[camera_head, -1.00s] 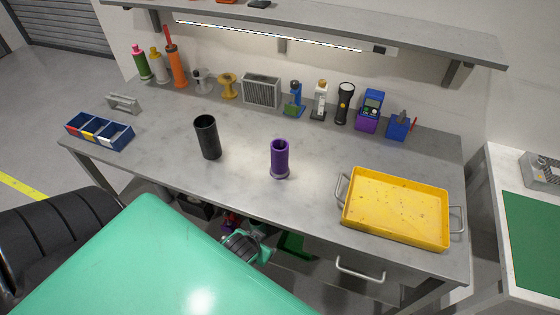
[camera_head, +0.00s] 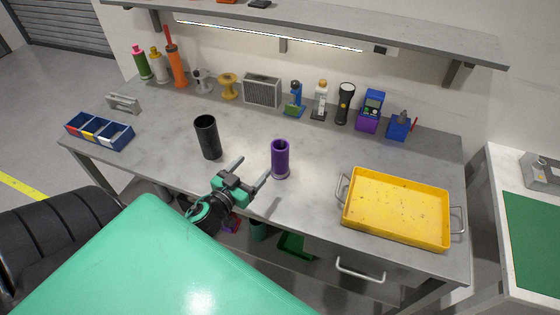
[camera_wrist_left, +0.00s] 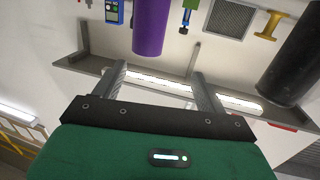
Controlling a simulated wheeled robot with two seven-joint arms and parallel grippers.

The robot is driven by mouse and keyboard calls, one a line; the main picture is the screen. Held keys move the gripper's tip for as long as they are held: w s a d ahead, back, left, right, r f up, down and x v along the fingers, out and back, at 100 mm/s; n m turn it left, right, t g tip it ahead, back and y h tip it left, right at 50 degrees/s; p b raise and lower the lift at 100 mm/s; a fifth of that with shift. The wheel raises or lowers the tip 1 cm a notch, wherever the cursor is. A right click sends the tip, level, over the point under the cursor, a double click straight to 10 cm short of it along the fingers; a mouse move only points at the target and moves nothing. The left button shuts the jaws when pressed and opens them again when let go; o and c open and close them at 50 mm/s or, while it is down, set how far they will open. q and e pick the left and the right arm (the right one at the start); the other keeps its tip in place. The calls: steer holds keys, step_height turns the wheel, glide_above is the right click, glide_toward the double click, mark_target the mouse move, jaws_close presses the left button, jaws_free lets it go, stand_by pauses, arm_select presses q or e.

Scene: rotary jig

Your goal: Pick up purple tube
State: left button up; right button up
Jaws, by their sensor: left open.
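The purple tube (camera_head: 280,158) stands upright on the grey workbench, near the middle of its front half, with a wider ring at its foot. My left gripper (camera_head: 254,166) is just left of the tube over the bench's front edge, its two fingers apart and nothing between them. In the left wrist view, which looks inverted, the purple tube (camera_wrist_left: 152,25) is at the top, beyond the open fingers (camera_wrist_left: 159,70) and apart from them; its far end is cut off by the frame. My right gripper is not in view.
A black cylinder (camera_head: 207,137) stands left of the tube. A yellow tray (camera_head: 396,236) with side handles lies to the right. A blue divided bin (camera_head: 99,131) is at far left. Bottles, a spool, a flashlight (camera_head: 344,103) and other items line the back under a shelf (camera_head: 320,32).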

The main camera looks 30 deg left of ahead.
arm_select(q)
steer(key=m+h, duration=0.1)
steer(key=h, duration=0.1)
steer(key=p, duration=0.2)
glide_toward(283, 147)
steer(key=w, duration=0.3)
steer(key=shift+w+r, duration=0.4)
steer(key=shift+w+d+f+p, duration=0.1)
steer(key=shift+w+d+p, duration=0.05)
steer(key=shift+w, duration=0.7)
steer(key=shift+w+d+f+p, duration=0.1)
steer(key=shift+w+p, duration=0.1)
steer(key=shift+w, duration=0.65)
steer(key=shift+w+d+f+p, duration=0.1)
steer(key=shift+w+d+p, duration=0.05)
steer(key=shift+w, duration=1.35)
steer(key=c, duration=1.4)
